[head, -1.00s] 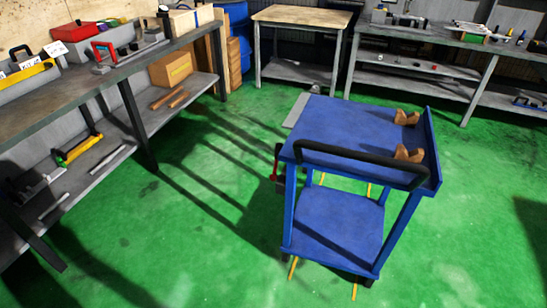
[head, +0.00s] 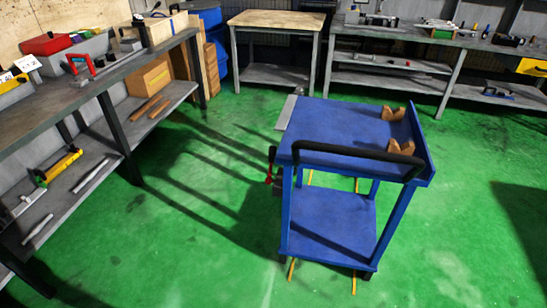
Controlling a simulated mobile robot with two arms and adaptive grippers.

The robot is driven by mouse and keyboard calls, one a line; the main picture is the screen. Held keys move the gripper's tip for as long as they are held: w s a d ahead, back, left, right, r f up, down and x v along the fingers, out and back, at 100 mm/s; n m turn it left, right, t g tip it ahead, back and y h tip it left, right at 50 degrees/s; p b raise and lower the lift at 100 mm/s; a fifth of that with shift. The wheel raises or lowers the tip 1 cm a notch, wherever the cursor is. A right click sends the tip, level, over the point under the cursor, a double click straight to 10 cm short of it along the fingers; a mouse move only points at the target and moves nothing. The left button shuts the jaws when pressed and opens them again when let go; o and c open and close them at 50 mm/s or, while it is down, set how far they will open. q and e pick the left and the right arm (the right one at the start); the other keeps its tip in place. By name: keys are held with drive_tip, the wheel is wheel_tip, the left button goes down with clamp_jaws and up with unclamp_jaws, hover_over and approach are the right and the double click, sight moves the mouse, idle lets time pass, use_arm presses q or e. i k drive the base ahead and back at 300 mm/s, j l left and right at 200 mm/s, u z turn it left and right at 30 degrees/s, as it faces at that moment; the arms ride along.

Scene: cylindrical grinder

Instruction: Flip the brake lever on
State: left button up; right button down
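A blue cart (head: 335,135) with a black push handle (head: 355,158) stands on the green floor, right of centre in the head view. A small red part (head: 268,179) hangs low at the cart's left side, below a black piece (head: 272,155). It may be the brake lever, but it is too small to tell its position. A grey plate (head: 287,112) sticks out from the cart's far left edge. Neither of my grippers is in view.
Brown wooden cradles (head: 394,114) sit on the cart's top. A long workbench (head: 90,85) with tools runs along the left. A wood-topped table (head: 277,20) and another bench (head: 400,45) stand at the back. The floor left and right of the cart is clear.

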sight(272, 152)
drive_tip(key=i+l, duration=0.1)
drive_tip(key=i, duration=0.45)
drive_tip(key=i+l, duration=0.15)
drive_tip(key=i, duration=0.35)
